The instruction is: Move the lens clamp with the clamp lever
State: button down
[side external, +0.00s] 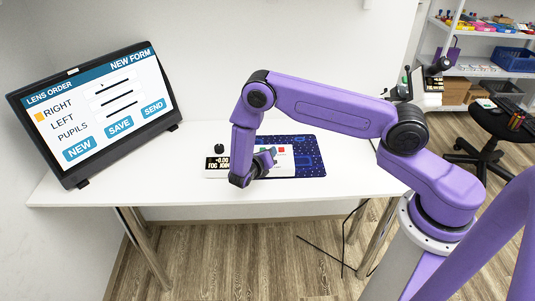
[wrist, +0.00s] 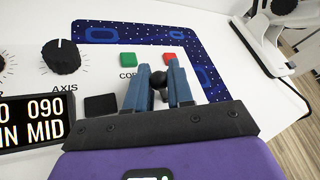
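In the wrist view, the two blue fingers of my gripper (wrist: 158,72) stand on either side of a small black round knob (wrist: 158,79), which looks like the end of the clamp lever. The knob nearly fills the gap; I cannot tell whether both fingers press on it. The lever's shaft and the lens clamp are hidden or not recognisable. In the side external view, my gripper (side external: 270,155) is low over the white control panel (side external: 285,166), and the knob does not show clearly.
The panel carries a black AXIS dial (wrist: 62,57), a green button (wrist: 128,59), a red button (wrist: 169,54) and a display (wrist: 30,122). A blue patterned mat (wrist: 205,72) lies beyond. A monitor (side external: 97,112) stands at the left of the white table (side external: 80,190).

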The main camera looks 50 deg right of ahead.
aim_at(279, 162)
dwell(0.3)
jog(key=shift+s+d+r+m+t+y, duration=0.25)
jog(key=shift+s+d+m+t+y, duration=0.1)
jog(key=shift+m+y, duration=0.4)
jog(key=shift+s+d+r+m+t+y, duration=0.1)
jog(key=shift+s+d+m+t+y, duration=0.4)
jog(key=shift+m, duration=0.35)
jog(key=shift+s+d+m+t+y, duration=0.45)
jog(key=shift+m+t+y, duration=0.2)
jog(key=shift+m+y, duration=0.3)
jog(key=shift+s+d+f+m+t+y, duration=0.25)
jog(key=shift+s+f+m+t+y, duration=0.2)
jog(key=shift+m+t, duration=0.35)
jog(key=c, duration=1.1)
grip_release()
jog(key=shift+d, duration=0.1)
jog(key=shift+r, duration=0.1)
